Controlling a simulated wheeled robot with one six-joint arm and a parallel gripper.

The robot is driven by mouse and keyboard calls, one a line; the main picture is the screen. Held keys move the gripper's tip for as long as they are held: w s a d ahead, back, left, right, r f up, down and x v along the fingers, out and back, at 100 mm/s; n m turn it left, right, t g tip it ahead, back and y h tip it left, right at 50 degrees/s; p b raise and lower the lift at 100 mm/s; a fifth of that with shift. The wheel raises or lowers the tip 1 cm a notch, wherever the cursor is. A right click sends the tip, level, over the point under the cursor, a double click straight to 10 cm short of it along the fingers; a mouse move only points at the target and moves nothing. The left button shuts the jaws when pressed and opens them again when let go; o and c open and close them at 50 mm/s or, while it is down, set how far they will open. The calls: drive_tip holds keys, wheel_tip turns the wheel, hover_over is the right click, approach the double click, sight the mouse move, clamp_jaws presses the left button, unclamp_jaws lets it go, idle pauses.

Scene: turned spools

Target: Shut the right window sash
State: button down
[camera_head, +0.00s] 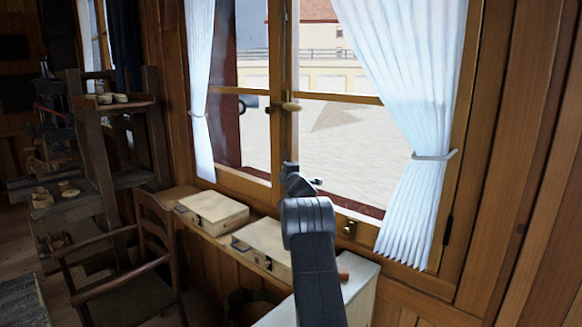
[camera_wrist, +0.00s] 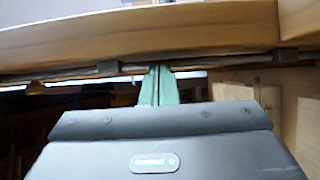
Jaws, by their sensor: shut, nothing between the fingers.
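The right window sash (camera_head: 340,98) has a wooden frame and clear panes, partly covered by a white curtain. Its inner edge stands close beside the left sash (camera_head: 240,90); I cannot tell whether a gap is open between them. A handle (camera_head: 285,106) sits where the two sashes meet. My gripper (camera_head: 298,184) is at the lower part of that meeting edge, partly hidden by my wrist. In the wrist view my gripper's green fingers (camera_wrist: 158,86) are together and empty, with their tips at or just under a wooden rail (camera_wrist: 200,35); contact is unclear.
White curtains hang at the left (camera_head: 200,80) and right (camera_head: 425,140) of the window. Pale boxes (camera_head: 213,209) lie on the ledge below the window. A wooden chair (camera_head: 155,235) and a workbench with turned pieces (camera_head: 112,100) stand at the left.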

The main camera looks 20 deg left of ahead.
drive_tip(key=shift+w+d+r+p, duration=0.3)
drive_tip(key=shift+w+r+p, duration=0.1)
drive_tip(key=shift+w, duration=0.1)
drive_tip(key=shift+d+r, duration=0.1)
drive_tip(key=shift+d, duration=0.05)
drive_tip(key=s+d+b, duration=0.1)
drive_tip(key=s+b, duration=0.8)
drive_tip(key=s, duration=0.4)
drive_tip(key=shift+s+f, duration=0.15)
drive_tip(key=shift+f, duration=0.15)
drive_tip(key=shift+d, duration=0.1)
